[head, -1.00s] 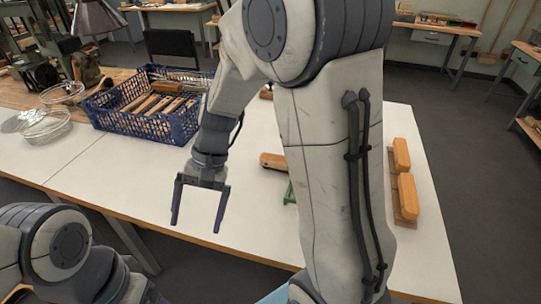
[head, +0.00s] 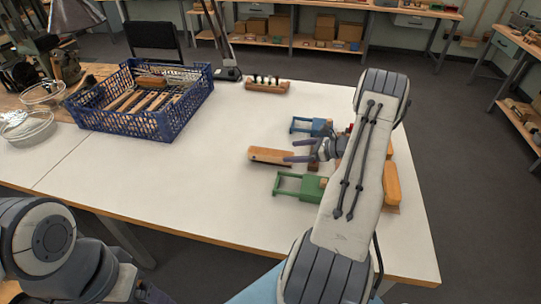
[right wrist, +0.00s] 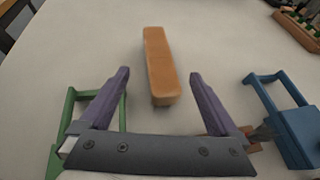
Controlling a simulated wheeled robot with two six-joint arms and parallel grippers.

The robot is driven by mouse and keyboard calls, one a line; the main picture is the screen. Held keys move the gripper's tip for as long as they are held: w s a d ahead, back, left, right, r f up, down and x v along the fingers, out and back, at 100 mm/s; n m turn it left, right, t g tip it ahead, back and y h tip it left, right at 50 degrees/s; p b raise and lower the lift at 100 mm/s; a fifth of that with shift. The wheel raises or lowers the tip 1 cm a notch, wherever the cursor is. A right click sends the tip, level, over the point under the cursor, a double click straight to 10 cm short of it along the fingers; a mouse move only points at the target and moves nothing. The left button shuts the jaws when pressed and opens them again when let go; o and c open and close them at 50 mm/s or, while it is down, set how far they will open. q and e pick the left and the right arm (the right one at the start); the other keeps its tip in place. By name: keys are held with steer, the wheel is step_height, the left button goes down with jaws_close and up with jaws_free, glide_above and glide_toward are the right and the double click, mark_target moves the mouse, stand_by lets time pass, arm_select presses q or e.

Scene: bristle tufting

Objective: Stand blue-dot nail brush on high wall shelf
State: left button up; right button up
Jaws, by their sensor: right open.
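A wooden brush body (head: 270,156) lies on the white table in the head view. It also shows in the right wrist view (right wrist: 160,65), long and orange-brown, ahead of my fingertips and lined up with the gap between them. No blue dot is visible on it, so I cannot tell whether it is the blue-dot nail brush. My right gripper (head: 287,150) is open and empty, low over the table at the brush's right end; its fingers also show in the wrist view (right wrist: 159,76). My left gripper is out of view. I cannot make out a high wall shelf.
A green frame fixture (head: 289,187) and a blue one (head: 312,126) flank my right gripper. A tan block (head: 391,185) stands at the right edge. A blue crate (head: 140,118) of wooden brushes and a small bristle rack (head: 266,87) stand farther back. The table's middle is clear.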

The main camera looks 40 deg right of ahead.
mark_target(272, 153)
steer(key=x, duration=0.2)
steer(key=shift+w+a+f, duration=0.15)
steer(key=shift+w+a, duration=0.05)
steer(key=shift+w, duration=0.1)
steer(key=shift+w+a+p, duration=0.2)
steer(key=shift+w+p, duration=0.1)
steer(key=shift+p, duration=0.15)
steer(key=p+x, duration=0.1)
steer(key=x, duration=0.2)
steer(key=shift+w+a+f, duration=0.2)
steer(key=shift+w, duration=0.1)
steer(key=shift+w+a+f, duration=0.1)
steer(key=shift+w+f, duration=0.1)
steer(key=shift+w, duration=0.1)
steer(key=shift+c, duration=0.4)
jaws_close()
